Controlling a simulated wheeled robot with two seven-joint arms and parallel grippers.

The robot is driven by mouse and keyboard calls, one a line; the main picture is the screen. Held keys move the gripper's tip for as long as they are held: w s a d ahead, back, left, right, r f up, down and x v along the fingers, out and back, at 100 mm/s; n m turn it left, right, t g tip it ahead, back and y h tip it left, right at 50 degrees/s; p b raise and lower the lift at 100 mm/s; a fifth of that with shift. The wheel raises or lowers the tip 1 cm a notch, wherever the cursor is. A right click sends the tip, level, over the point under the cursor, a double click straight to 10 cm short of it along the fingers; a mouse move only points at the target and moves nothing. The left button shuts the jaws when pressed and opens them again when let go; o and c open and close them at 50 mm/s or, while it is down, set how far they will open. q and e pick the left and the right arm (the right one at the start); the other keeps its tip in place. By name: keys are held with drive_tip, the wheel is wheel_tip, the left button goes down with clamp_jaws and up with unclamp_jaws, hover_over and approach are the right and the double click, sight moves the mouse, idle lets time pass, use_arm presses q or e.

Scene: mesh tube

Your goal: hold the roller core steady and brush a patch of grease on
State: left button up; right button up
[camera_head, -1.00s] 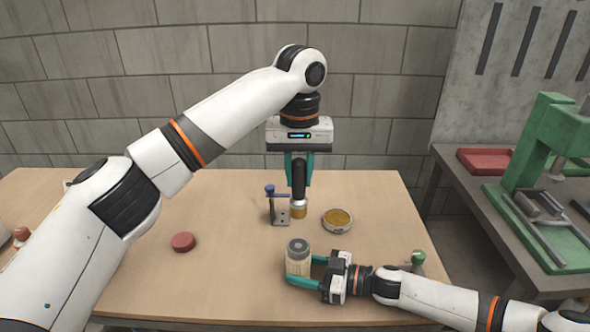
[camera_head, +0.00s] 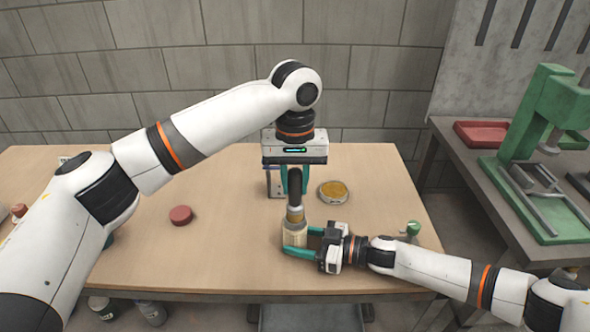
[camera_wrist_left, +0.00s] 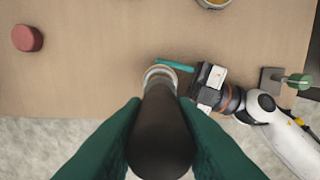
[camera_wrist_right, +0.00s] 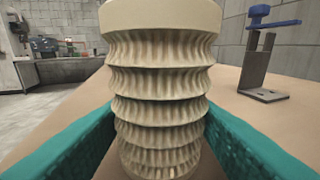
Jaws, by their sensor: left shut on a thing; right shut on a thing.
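The roller core (camera_head: 294,237) is a cream, ribbed cylinder near the table's front; it fills the right wrist view (camera_wrist_right: 160,85). My right gripper (camera_head: 296,241) is shut on it from the right, a green finger on each side, and it stands upright. My left gripper (camera_head: 294,182) points down above it, shut on the black handle of a brush (camera_head: 295,214) with a tan lower end. The handle also shows in the left wrist view (camera_wrist_left: 162,130). The brush's lower end is at the core's top; I cannot tell whether they touch. A round tin of yellow-brown grease (camera_head: 333,191) stands behind, to the right.
A metal stand with a blue clamp (camera_wrist_right: 263,60) is behind the core, partly hidden by my left gripper in the head view. A red puck (camera_head: 181,215) lies on the left of the table. A green-knobbed fixture (camera_head: 411,230) is at the right edge. The table's left middle is clear.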

use_arm(q)
drive_tip(key=shift+s, duration=1.05)
drive_tip(key=shift+s+r, duration=0.1)
drive_tip(key=shift+s, duration=0.05)
drive_tip(key=shift+w, duration=2.9)
drive_tip(key=shift+s+r, duration=0.1)
drive_tip(key=shift+r, duration=3.85)
use_arm(e)
drive_tip(key=o, duration=0.8)
